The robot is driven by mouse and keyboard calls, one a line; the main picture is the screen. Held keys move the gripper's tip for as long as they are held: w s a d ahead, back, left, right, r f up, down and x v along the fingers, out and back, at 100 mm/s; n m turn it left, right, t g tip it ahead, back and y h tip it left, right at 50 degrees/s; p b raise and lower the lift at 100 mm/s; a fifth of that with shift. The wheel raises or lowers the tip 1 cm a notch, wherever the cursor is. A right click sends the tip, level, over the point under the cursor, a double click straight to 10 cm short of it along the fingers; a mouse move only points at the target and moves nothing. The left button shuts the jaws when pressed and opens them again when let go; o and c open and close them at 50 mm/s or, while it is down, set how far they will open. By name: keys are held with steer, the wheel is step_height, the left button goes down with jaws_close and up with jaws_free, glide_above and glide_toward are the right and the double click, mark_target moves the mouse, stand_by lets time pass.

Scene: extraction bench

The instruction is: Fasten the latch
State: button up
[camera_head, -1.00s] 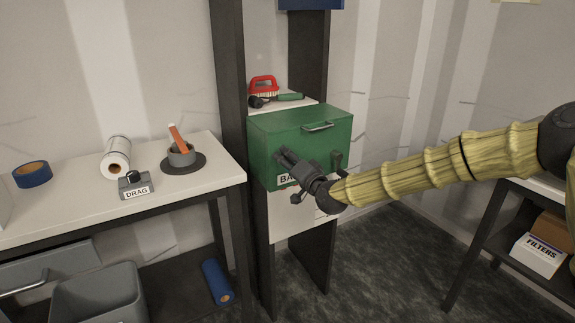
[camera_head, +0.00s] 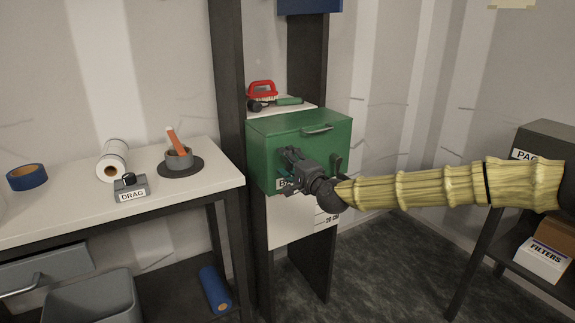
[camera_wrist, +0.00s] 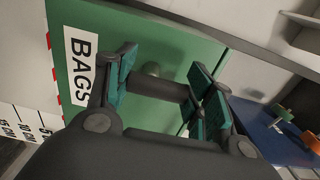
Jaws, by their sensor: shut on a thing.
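The green box (camera_head: 300,124), labelled BAGS, stands closed on a shelf of the dark upright frame. Its front face (camera_wrist: 180,45) and white label (camera_wrist: 80,65) fill much of the wrist view. My gripper (camera_head: 290,172) is at the front of the box and covers part of the label in the head view. In the wrist view my gripper (camera_wrist: 160,90) has its teal pads on either side of a dark bar (camera_wrist: 158,88), which looks like the latch; its ends are hidden. A dark lever (camera_head: 338,163) is on the box front, right of my gripper.
A white table (camera_head: 60,205) stands at left with tape, a paper roll and a DRAG block. A dark shelf unit (camera_head: 545,140) is at right. Floor between is clear.

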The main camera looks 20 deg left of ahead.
stand_by(0.4)
steer(key=o, duration=1)
steer(key=shift+o, duration=0.2)
steer(key=v, duration=1.2)
